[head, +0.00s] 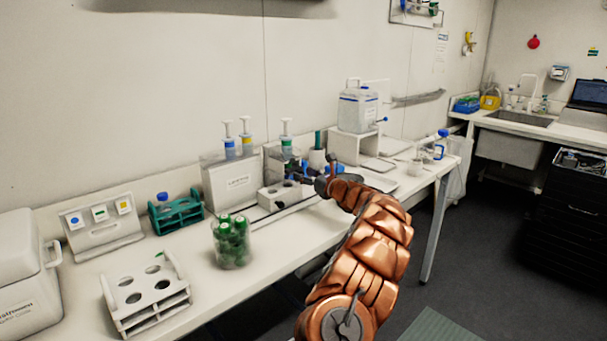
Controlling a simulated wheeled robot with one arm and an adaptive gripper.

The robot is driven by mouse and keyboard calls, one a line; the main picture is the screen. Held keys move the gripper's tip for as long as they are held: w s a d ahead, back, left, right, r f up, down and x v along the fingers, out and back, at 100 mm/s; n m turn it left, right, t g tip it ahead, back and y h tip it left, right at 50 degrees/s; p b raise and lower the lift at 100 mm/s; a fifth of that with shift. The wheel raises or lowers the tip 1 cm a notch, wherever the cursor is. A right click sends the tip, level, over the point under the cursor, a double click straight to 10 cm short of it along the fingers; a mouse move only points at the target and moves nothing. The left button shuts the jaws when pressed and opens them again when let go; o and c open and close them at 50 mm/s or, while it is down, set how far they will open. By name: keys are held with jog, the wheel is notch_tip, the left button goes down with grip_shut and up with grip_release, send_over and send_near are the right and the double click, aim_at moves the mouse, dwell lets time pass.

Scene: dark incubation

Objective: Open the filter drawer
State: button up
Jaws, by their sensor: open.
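I cannot make out for certain which unit is the filter drawer. My gripper (297,174) is dark, open and appears empty, at the end of my copper-coloured arm. It is over the middle of the bench, close to this block. I cannot tell whether it touches anything. My arm and gripper hide part of the bench behind them.
A glass beaker with green-capped tubes (232,243) stands near the front of the bench (284,250). A white rack (147,298) and a teal rack (177,216) are to the left. A white jug (357,109) stands on a stand behind my arm.

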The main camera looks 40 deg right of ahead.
jog(key=shift+w, duration=0.45)
grip_shut()
dwell(0.3)
